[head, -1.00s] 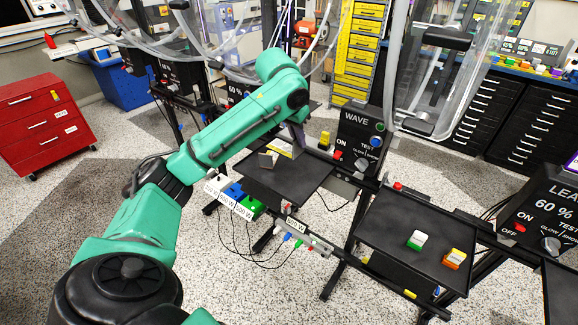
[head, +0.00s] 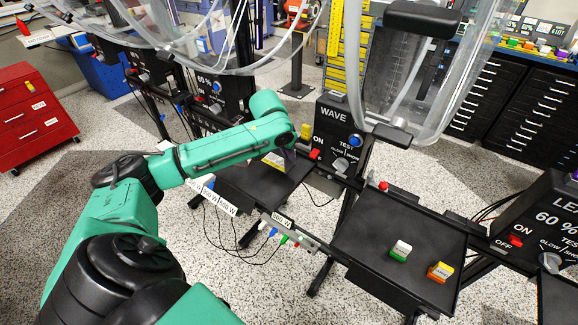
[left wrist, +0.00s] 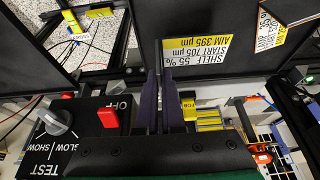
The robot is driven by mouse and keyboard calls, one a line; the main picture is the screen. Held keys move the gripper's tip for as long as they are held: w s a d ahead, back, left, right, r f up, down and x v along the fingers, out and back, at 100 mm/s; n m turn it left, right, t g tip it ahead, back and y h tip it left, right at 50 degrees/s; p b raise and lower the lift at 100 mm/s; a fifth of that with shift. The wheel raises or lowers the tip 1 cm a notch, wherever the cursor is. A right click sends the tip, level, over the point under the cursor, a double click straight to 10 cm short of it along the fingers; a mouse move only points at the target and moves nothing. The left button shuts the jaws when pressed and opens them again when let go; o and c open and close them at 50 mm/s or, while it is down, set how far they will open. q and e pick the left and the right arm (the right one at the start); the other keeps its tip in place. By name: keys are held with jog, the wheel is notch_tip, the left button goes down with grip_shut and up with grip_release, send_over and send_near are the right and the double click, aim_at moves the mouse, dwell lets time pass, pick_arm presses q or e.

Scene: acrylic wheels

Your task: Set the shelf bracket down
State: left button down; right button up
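My left gripper (head: 284,156) is low over the black tray (head: 240,187) beside the WAVE box. In the left wrist view its two dark purple fingers (left wrist: 162,100) stand close together with a narrow gap. I cannot make out whether the shelf bracket is between them; dark parts blend there. A dark panel beyond the fingertips bears a yellow and white label (left wrist: 197,50) reading SHELF 55 %, START 705 µm, AIM 395 µm. The label also shows near the gripper in the head view (head: 273,160). My right gripper is not in view.
The WAVE box (head: 338,135), with a red switch and a knob, stands close right of the gripper. A second black tray (head: 360,225) holds a green-white block (head: 400,251) and an orange-yellow block (head: 440,272). Clear acrylic wheels (head: 430,70) hang above.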

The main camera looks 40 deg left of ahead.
aim_at(290, 169)
pick_arm(q)
jog(key=f, duration=0.3)
jog(key=shift+s+f, duration=0.1)
jog(key=shift+s, duration=0.1)
jog(key=shift+w+f, duration=0.1)
jog(key=shift+f, duration=0.35)
jog(key=c, duration=1)
grip_release()
jog(key=shift+c, duration=0.2)
jog(key=v, duration=1.2)
jog(key=shift+d, duration=0.1)
